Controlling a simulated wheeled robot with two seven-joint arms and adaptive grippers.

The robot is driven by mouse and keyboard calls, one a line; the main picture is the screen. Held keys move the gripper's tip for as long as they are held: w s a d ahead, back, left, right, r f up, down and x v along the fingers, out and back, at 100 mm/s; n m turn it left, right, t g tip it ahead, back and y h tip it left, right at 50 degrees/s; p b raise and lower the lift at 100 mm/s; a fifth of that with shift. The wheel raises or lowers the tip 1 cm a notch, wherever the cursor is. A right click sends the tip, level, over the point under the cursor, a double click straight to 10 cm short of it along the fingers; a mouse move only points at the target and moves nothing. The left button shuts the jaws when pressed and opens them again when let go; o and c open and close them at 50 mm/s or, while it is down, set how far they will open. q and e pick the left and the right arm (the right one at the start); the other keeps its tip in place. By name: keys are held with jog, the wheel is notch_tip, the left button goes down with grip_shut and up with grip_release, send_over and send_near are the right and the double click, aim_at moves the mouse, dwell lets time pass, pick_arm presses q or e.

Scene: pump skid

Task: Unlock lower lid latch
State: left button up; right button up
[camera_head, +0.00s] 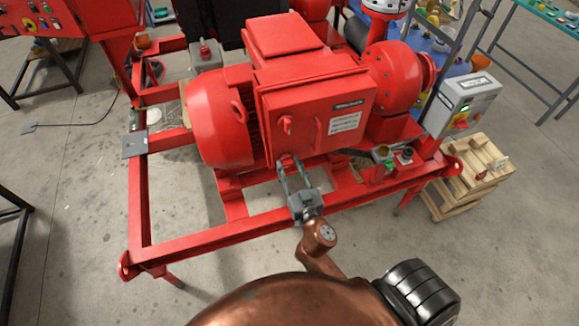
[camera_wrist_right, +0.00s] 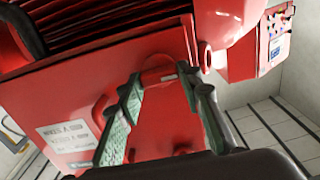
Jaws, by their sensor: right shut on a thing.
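The red terminal box (camera_head: 312,112) with its lid stands on the side of a red motor. My right gripper (camera_head: 289,162) reaches up to the lower edge of this box. In the right wrist view its two green-padded fingers (camera_wrist_right: 162,82) stand apart, one on each side of a rounded red part, which I take as the lower lid latch (camera_wrist_right: 158,74). The gripper is shut on it. In the head view the fingertips mostly hide this part, so its turn angle cannot be told. A red knob (camera_head: 286,125) and a raised red handle (camera_head: 318,134) show higher on the lid. My left gripper is not in view.
The red skid frame (camera_head: 210,236) runs below and in front of the box. Small valves or buttons (camera_head: 388,158) sit to its right. A grey control box (camera_head: 463,103) and a wooden pallet stack (camera_head: 467,178) stand further right.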

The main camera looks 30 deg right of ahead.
jog(key=c, duration=0.4)
jog(key=shift+n, duration=0.4)
jog(key=n+p, duration=0.1)
jog(key=n, duration=0.1)
jog(key=shift+n, duration=0.4)
jog(key=n+p, duration=0.1)
jog(key=n, duration=0.3)
jog(key=shift+a+n, duration=0.1)
jog(key=shift+n, duration=0.3)
jog(key=n+p, duration=0.1)
jog(key=n, duration=0.4)
jog(key=shift+a, duration=0.1)
jog(key=n+p, duration=0.1)
jog(key=n, duration=0.3)
jog(key=shift+f, duration=0.15)
jog(key=shift+n, duration=0.5)
